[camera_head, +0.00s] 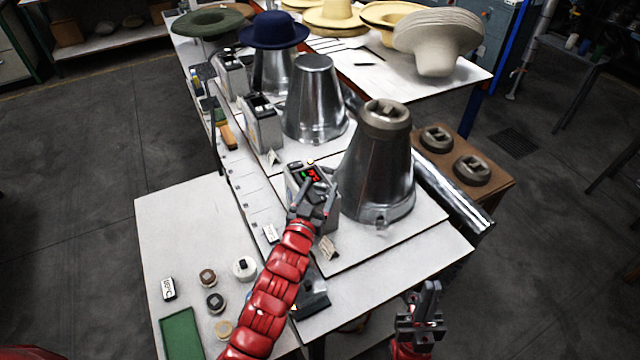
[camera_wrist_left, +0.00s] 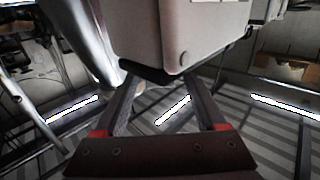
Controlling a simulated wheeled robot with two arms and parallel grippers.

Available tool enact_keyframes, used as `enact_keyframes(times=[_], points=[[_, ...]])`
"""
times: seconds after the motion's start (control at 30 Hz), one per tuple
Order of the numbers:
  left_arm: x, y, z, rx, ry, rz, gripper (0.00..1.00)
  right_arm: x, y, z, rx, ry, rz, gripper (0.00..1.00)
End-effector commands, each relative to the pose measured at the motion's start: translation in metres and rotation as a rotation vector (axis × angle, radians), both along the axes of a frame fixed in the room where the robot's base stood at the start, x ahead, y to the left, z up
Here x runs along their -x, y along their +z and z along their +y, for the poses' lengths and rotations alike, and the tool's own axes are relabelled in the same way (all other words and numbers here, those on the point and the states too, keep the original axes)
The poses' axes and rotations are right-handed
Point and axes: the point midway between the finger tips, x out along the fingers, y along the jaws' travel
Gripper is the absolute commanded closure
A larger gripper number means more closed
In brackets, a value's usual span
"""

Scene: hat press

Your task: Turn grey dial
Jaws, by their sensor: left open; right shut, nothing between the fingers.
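No grey dial is clear in the head view, where the gripper covers part of the box. My right gripper (camera_head: 428,290) is shut and empty at the lower right.
The tall metal cone (camera_head: 375,170) stands close right of my left gripper. Another cone (camera_head: 315,100) and box (camera_head: 262,124) stand behind. Hats are at the back.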

Motion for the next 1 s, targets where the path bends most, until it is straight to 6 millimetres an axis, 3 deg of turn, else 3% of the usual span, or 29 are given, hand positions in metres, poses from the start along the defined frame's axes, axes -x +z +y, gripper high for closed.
enact_keyframes(times=[0.4,0.8,1.0], points=[[-0.0066,-0.0003,-0.0019,0.0,0.0,0.0,0.29,0.0,0.0019,0.0,0.0,0.0,0.0,1.0],[-0.0065,-0.0003,-0.0017,0.0,0.0,0.0,1.0,0.0001,0.0019,0.0,0.0,0.0,0.0,1.0],[-0.0064,-0.0014,-0.0019,0.001,0.002,-0.001,1.0,0.0,-0.0011,0.0,0.0,0.0,0.0,1.0]])
